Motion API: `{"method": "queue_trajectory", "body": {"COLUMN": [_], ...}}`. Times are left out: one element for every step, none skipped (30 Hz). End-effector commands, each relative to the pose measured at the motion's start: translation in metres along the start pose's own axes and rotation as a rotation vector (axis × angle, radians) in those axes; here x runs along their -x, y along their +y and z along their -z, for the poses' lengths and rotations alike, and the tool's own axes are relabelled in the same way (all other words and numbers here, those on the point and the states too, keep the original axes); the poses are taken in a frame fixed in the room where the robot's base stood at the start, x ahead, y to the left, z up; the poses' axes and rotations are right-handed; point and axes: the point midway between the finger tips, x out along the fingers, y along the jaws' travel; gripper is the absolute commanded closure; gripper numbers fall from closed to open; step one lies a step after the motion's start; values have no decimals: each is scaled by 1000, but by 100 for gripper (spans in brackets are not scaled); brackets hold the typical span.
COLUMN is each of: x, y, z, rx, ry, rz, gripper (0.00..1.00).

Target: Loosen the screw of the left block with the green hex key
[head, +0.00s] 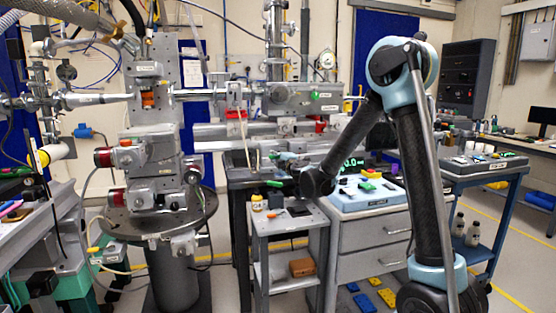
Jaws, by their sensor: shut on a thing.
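My gripper (284,166) is small in the head view, reaching left from my wrist above the small grey cart. It is shut on a thin green item, which I take to be the green hex key (274,183). The key's tip and the exact grip are too small to make out. I cannot tell which is the left block, and no screw can be made out.
The small grey cart (288,221) holds a yellow-labelled bottle and small dark items. A drawer cabinet (370,203) with colored pieces on top stands right of it. A heavy instrument column (150,150) stands close on the left. Colored pieces lie on the floor below.

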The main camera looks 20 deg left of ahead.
Motion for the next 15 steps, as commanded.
{"method": "queue_trajectory", "body": {"x": [2, 3, 5, 6, 7, 9, 10, 11, 13, 14, 15, 17, 18, 19, 21], "y": [0, 0, 0, 0, 0, 0, 0, 0, 0, 0, 0, 0, 0, 0, 0], "z": [0, 0, 0, 0, 1, 1, 1, 1, 1, 1, 1, 2, 2, 2, 2], "rx": [0, 0, 0, 0, 0, 0, 0, -1, -1, -1, -1, -1, -1, -1, -1], "ry": [0, 0, 0, 0, 0, 0, 0, 0, -1, -1, -1, -1, -1, -1, -1], "rz": [0, 0, 0, 0, 0, 0, 0, 0, 0, 0, 0, 0, 0, -1, -1], "gripper": [100, 100, 100, 100, 100, 100, 100, 100, 100, 100, 100, 100, 100, 100, 100]}}
